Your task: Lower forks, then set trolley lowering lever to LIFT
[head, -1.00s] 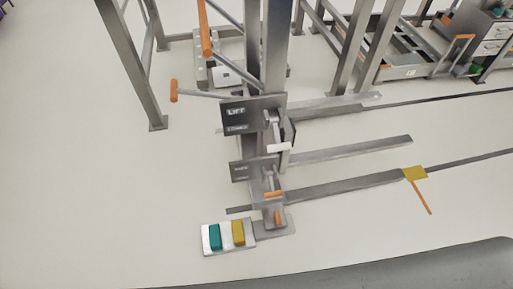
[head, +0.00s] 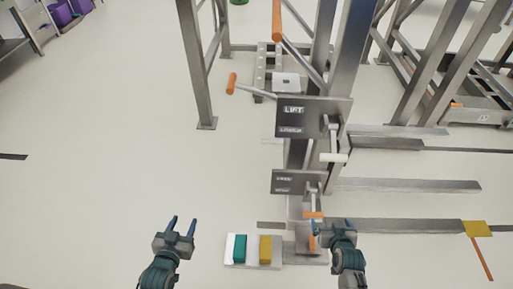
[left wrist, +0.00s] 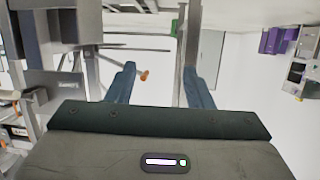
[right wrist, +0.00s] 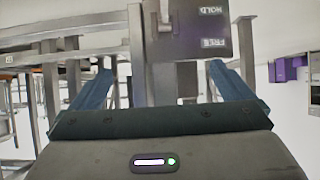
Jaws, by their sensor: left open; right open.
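The trolley's mast (head: 344,65) stands right of centre in the head view, with forks (head: 430,186) reaching right near the floor. Its upper dark plate (head: 309,118) reads LIFT above and apparently LOWER below. The lever beside it hangs down with a white grip (head: 333,157). A lower plate (head: 285,182) has small labels, reading HOLD and FREE in the right wrist view (right wrist: 190,35). Its lever has an orange grip (head: 313,215). My left gripper (head: 183,227) is open and empty, left of the trolley. My right gripper (head: 335,227) is open, appearing just below the orange grip; contact is unclear.
A white base with teal (head: 240,248) and yellow (head: 265,249) pedals lies between my grippers in the head view. Orange-tipped handles (head: 232,83) stick out from the mast. A grey frame post (head: 195,70) stands behind. Floor at left is clear.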

